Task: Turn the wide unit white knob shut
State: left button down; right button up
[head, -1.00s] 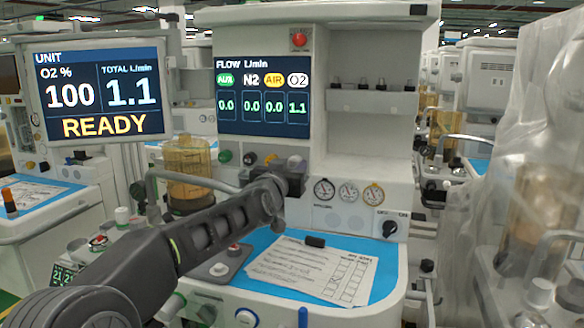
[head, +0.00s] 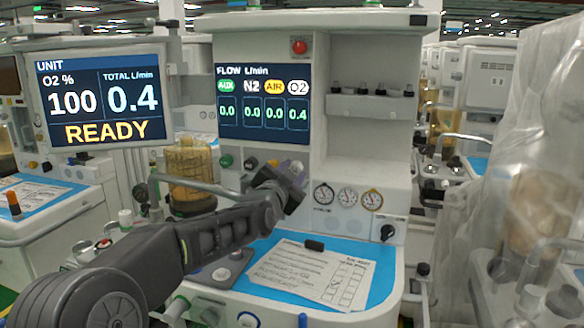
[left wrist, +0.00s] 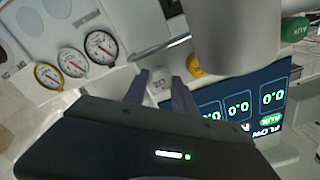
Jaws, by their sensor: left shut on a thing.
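The anaesthesia unit (head: 365,150) stands ahead with a row of flow knobs under its flow screen (head: 262,100). My left gripper (head: 292,168) is at the right end of that row and hides the white knob in the head view. In the left wrist view, the white knob (left wrist: 160,84), marked O2, sits between the two fingers of my left gripper (left wrist: 160,80), which are shut on it. The flow screen reads 0.4 under O2 and 0.0 in the other columns. The unit screen (head: 100,100) reads O2 100, total 0.4 and READY. My right gripper is out of view.
The yellow knob (left wrist: 196,66) is close beside the gripper, and the green knob (head: 225,161) is further left. Round gauges (head: 347,197) are to the right. Papers (head: 310,272) lie on the blue worktop. A plastic-draped unit (head: 530,200) stands at the right.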

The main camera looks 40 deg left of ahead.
pick_arm(q)
jog(key=shift+m+p, duration=0.35)
jog(key=shift+m, duration=0.55)
jog(key=c, duration=1)
grip_release()
jog(key=shift+v, duration=3.9)
